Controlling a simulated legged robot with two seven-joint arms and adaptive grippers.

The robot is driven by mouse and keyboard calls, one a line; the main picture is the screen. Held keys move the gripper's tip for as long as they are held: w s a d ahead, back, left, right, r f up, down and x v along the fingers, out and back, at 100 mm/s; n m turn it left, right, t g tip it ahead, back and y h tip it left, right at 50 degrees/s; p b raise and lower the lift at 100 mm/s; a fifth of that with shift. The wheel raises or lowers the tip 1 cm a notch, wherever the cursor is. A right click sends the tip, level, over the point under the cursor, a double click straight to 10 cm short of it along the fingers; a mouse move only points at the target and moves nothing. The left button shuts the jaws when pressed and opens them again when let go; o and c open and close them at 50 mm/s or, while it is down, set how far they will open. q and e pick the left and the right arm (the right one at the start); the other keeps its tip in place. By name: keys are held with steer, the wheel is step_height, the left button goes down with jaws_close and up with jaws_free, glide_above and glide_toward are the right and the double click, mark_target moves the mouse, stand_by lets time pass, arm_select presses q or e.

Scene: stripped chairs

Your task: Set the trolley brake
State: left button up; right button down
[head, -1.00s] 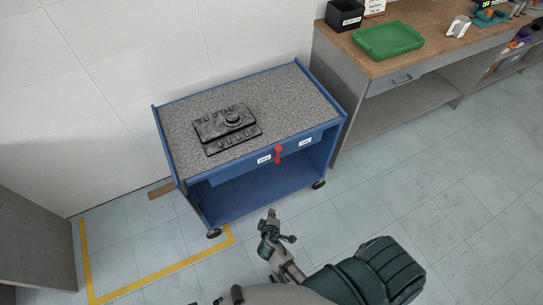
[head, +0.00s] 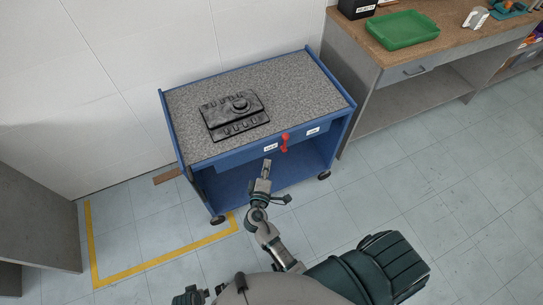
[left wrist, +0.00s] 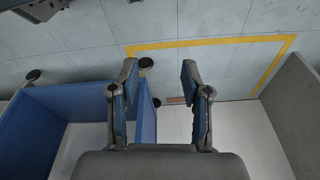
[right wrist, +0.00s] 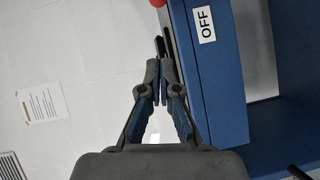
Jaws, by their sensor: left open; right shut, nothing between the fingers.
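The blue trolley (head: 255,163) has a speckled grey top and an open lower shelf. A red lever (head: 284,143) sits on its front edge between two white labels. The right wrist view shows a label reading OFF (right wrist: 205,25) and a bit of red (right wrist: 157,3) at the top edge. My right gripper (head: 267,165) is shut and empty, just in front of the trolley, below and left of the lever, apart from it. It also shows in the right wrist view (right wrist: 160,65). My left gripper (left wrist: 160,75) is open and empty, with floor and trolley beyond its fingers.
A black ribbed part (head: 235,115) lies on the trolley top. A workbench (head: 400,68) with a green tray (head: 402,30) stands to the right. A white wall is behind. Yellow tape (head: 160,257) marks the floor at left; the floor at right is clear.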

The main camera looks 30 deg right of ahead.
mark_target(285, 143)
arm_select(q)
steer(key=shift+s+f+p, duration=0.15)
steer(key=shift+s+f, duration=0.05)
steer(key=shift+f, duration=0.35)
steer(key=shift+s+f+p, duration=0.15)
steer(key=shift+f, duration=0.35)
arm_select(e)
steer(key=w+d+f, duration=0.1)
steer(key=w+d, duration=0.6)
steer(key=d, duration=0.2)
steer(key=shift+w+f, duration=0.4)
arm_select(q)
steer(key=shift+w+r, duration=0.15)
steer(key=shift+r, duration=0.05)
